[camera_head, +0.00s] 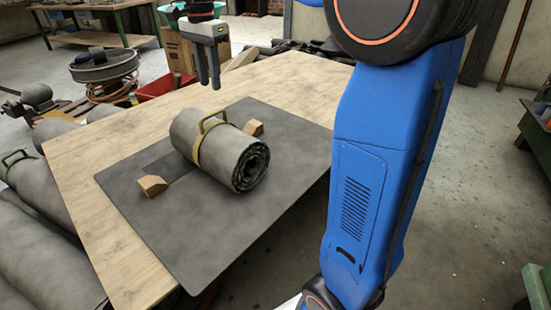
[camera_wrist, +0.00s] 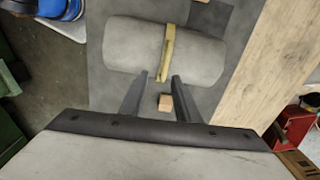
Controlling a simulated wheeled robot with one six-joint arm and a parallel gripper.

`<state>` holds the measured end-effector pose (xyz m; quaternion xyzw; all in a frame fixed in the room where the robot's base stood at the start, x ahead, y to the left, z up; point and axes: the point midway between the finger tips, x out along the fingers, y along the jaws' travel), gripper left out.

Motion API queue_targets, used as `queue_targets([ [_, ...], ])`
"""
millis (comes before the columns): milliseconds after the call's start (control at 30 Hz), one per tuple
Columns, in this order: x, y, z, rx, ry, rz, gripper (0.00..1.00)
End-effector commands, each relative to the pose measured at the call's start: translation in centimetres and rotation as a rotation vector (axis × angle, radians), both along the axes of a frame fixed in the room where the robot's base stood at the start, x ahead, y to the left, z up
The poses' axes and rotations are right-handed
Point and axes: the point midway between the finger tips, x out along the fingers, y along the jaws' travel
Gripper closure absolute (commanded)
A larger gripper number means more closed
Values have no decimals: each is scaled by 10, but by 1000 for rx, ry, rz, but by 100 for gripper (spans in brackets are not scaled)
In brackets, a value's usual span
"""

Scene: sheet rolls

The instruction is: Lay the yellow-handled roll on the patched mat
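The yellow-handled roll (camera_head: 217,152) is a grey rolled sheet with a yellow band and handle (camera_head: 213,122). It lies on its side on the dark grey mat (camera_head: 235,235), which has a darker rectangular patch (camera_head: 160,168). Wooden wedges (camera_head: 152,186) (camera_head: 253,128) sit on either side of the roll. My gripper (camera_head: 209,84) is in the air beyond and above the roll, fingers apart and empty. The wrist view shows the roll (camera_wrist: 130,45) and its yellow band (camera_wrist: 168,45) ahead of my open gripper (camera_wrist: 159,76), with one wedge (camera_wrist: 165,102) between the fingers in the picture.
The mat lies on a pale wooden table (camera_head: 90,160). More grey rolls lie at the left, one with a green handle (camera_head: 35,180). A red bin (camera_head: 165,86) and cardboard boxes (camera_head: 180,45) stand behind the table. My blue arm covers the right side of the head view.

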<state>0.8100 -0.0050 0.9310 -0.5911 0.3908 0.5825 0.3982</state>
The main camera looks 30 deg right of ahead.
Motion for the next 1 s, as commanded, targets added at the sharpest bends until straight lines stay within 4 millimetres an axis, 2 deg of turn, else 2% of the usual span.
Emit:
queue_targets([
  [233,-73,-20,-9,-7,-84,233,71],
  [467,-142,-37,-33,-37,-165,476,71],
  [667,-201,-48,-65,-83,-230,685,71],
  [900,-267,-59,-114,-160,-300,931,71],
  [1000,-289,-61,-135,-196,-322,1022,71],
])
